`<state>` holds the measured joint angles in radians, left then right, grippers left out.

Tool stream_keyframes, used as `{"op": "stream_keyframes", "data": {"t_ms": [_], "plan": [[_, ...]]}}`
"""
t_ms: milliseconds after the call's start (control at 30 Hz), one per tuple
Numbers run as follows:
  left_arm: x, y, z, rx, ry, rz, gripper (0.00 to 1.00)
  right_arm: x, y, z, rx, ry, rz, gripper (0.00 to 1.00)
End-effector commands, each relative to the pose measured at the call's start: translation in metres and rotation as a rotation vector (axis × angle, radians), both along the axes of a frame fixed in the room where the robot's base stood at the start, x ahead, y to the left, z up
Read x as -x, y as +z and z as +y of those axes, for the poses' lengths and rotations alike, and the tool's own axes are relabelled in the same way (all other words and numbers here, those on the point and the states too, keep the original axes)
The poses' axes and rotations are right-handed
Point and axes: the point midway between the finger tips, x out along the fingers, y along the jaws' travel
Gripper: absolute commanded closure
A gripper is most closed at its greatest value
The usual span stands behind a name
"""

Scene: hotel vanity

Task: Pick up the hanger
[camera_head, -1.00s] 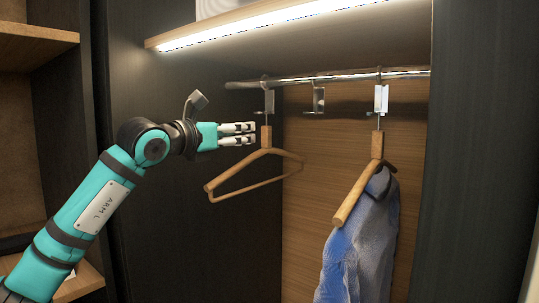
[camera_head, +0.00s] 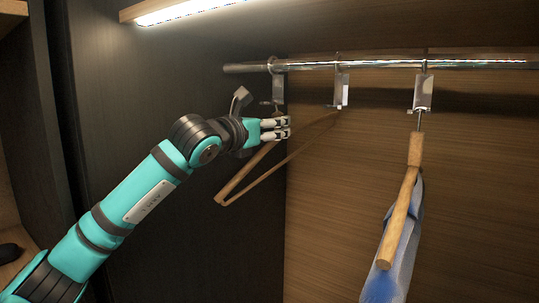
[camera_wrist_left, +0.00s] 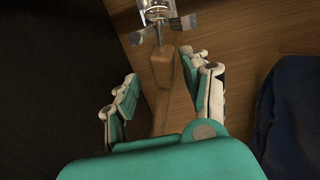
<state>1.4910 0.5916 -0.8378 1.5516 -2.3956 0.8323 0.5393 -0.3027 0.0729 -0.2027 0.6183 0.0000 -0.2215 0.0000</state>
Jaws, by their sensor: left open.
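An empty wooden hanger (camera_head: 240,180) hangs from the metal rail at the left, its lower arms slanting down below my gripper. My left gripper (camera_head: 284,128) is open at the hanger's neck and hides the upper part of it in the head view. In the left wrist view the hanger's wooden neck (camera_wrist_left: 163,72) shows between the two spread fingers of the gripper (camera_wrist_left: 166,78), with a visible gap on each side. My right gripper is in neither view.
The metal rail (camera_head: 380,64) runs across the top, with several metal hooks. A second wooden hanger (camera_head: 398,215) with a blue garment (camera_head: 386,285) hangs at the right. The dark side panel (camera_head: 130,70) is at the left. Space between the hangers is clear.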

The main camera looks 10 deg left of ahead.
Motion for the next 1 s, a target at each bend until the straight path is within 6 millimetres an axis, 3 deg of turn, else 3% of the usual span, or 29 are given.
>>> {"op": "stream_keyframes", "data": {"t_ms": [133,200,500,1000], "plan": [[0.001,0.001,-0.001,0.001,-0.003,-0.003,0.53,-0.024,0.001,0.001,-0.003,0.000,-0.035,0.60],[0.001,0.001,-0.001,0.000,-0.003,-0.003,0.62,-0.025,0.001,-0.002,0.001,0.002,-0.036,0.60],[0.000,0.000,0.000,0.001,-0.002,-0.002,1.00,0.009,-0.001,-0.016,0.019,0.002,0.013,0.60],[0.000,-0.001,-0.001,-0.001,-0.002,0.001,1.00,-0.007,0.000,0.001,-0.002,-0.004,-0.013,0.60]]}}
